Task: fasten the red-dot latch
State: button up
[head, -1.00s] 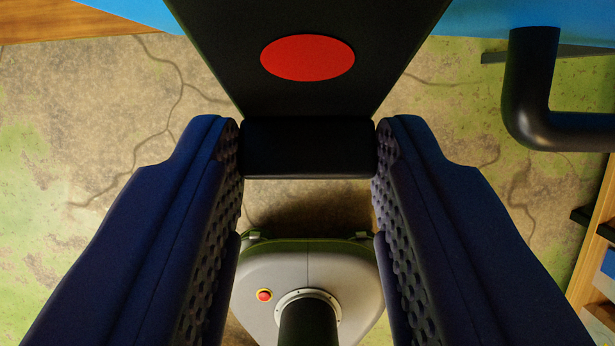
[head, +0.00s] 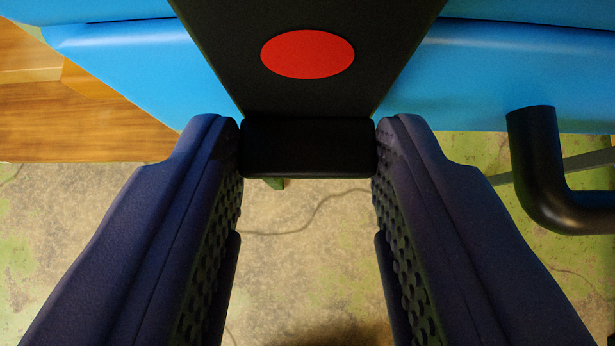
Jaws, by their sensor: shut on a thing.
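The red-dot latch (head: 290,95) is a dark, tapered flap with a red oval dot (head: 307,54) on its face, at the top middle of the head view. Its lower end is a black bar-shaped lip (head: 308,147). My gripper (head: 308,150) has two dark blue padded fingers, one on each side of this lip. Both fingertips touch the lip's ends, so the gripper is shut on the latch. The latch's upper end is cut off by the frame, and whatever it fastens to cannot be made out.
A bright blue surface (head: 130,65) lies behind the latch on both sides. A bent black tube (head: 545,175) stands out at the right, close to my right finger. Wooden planks (head: 85,125) show at the left. Cracked, stained floor (head: 300,260) lies below.

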jog(key=o, duration=1.1)
jog(key=shift+c, duration=0.2)
jog(key=shift+r, duration=0.1)
jog(key=p+v, duration=0.3)
jog(key=v, duration=0.4)
jog(key=shift+s, duration=0.3)
jog(key=shift+r, duration=0.1)
